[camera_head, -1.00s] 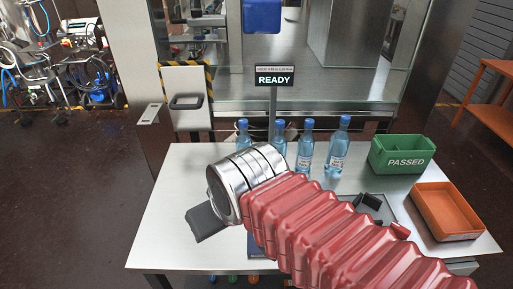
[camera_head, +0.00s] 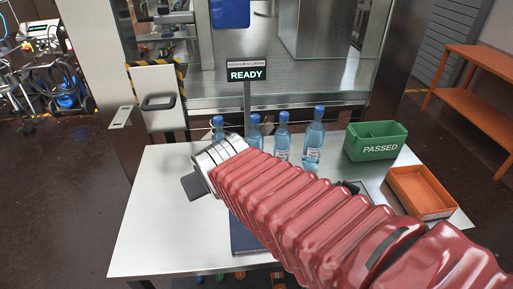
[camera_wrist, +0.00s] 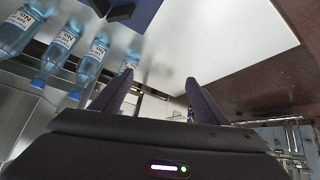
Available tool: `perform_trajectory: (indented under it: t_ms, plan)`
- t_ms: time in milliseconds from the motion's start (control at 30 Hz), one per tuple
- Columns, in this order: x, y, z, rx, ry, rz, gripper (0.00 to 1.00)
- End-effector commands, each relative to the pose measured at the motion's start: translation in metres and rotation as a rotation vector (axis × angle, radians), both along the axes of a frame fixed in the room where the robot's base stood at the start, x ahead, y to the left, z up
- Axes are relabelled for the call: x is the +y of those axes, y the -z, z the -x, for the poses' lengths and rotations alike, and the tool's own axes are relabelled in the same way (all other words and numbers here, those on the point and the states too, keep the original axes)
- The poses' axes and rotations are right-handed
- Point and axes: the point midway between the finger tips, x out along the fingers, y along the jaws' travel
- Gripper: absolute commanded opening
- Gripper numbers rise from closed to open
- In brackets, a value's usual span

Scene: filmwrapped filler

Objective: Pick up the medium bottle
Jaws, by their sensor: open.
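Several clear blue bottles with blue caps stand upright in a row at the back of the white table (camera_head: 150,245). From left to right in the head view they are a first (camera_head: 218,129), a second (camera_head: 254,134), a third (camera_head: 282,140) and a fourth bottle (camera_head: 313,142). The rightmost looks tallest; I cannot tell which is the medium one. My gripper (camera_head: 191,187) is left of and in front of the row, partly hidden by my arm. In the wrist view, my gripper (camera_wrist: 159,78) is open and empty, with one bottle (camera_wrist: 131,62) just beyond its left finger.
A green bin (camera_head: 375,152) marked PASSED and an orange tray (camera_head: 420,190) are on the table's right side. A READY sign (camera_head: 246,74) on a post rises behind the bottles. A dark blue flat item (camera_head: 243,238) lies at the front. The table's left side is clear.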

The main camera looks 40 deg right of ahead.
Motion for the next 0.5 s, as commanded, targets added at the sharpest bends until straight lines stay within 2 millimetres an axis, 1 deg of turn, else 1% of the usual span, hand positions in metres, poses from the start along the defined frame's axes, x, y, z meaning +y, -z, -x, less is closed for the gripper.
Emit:
perform_trajectory:
  t_ms: [33,200,333,367,400,500]
  plan:
    - [-0.018,0.007,-0.009,-0.016,0.028,0.015,0.68]
    - [-0.071,0.021,-0.037,-0.104,0.090,0.066,0.68]
    - [-0.108,0.034,-0.051,-0.170,0.119,0.089,0.68]
    - [-0.115,0.038,-0.054,-0.181,0.119,0.090,0.68]
    - [-0.128,0.041,-0.057,-0.205,0.132,0.101,0.68]
    - [-0.154,0.052,-0.061,-0.255,0.150,0.113,0.68]
